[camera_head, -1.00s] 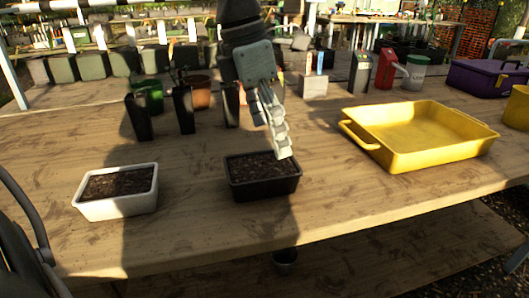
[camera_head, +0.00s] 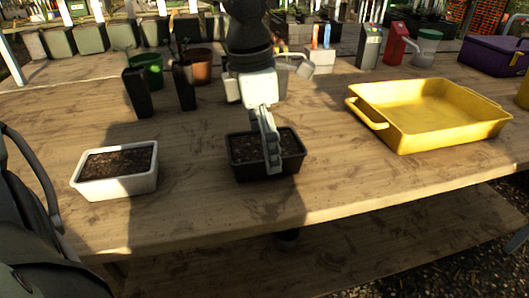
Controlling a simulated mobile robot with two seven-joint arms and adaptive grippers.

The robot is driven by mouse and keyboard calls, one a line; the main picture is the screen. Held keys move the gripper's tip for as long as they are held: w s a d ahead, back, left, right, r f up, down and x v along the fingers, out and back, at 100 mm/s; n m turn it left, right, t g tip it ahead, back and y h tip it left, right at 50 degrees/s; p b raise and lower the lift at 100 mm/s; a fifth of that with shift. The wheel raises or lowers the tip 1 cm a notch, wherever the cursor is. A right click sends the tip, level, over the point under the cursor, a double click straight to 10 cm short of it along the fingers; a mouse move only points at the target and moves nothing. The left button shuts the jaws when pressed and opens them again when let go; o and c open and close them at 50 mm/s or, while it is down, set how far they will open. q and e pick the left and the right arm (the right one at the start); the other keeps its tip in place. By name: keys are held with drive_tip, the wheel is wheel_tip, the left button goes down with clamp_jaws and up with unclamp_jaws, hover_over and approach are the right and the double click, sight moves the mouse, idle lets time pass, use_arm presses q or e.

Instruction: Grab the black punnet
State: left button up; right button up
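The black punnet (camera_head: 240,172), filled with dark soil, sits upright on the wooden table (camera_head: 340,190) near the front, at the middle of the picture. My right gripper (camera_head: 271,160) points down over it from above. Its near finger crosses in front of the soil and the punnet's front wall, with the tip low on that wall. The far finger is mostly hidden behind it, so I cannot tell the gap or whether it touches. Part of my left arm (camera_head: 30,220) shows at the left edge; its gripper is out of view.
A white punnet (camera_head: 118,187) with soil stands to the left. A yellow tray (camera_head: 420,140) lies to the right. Black pots (camera_head: 137,92), a green pot (camera_head: 150,70) and a terracotta pot (camera_head: 199,67) stand behind. A purple box (camera_head: 490,55) is at the back right.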

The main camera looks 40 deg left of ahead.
use_arm(q)
drive_tip(key=c, duration=1.3)
drive_tip(key=shift+r, duration=0.1)
drive_tip(key=shift+c, duration=0.6)
drive_tip(key=shift+r, duration=0.1)
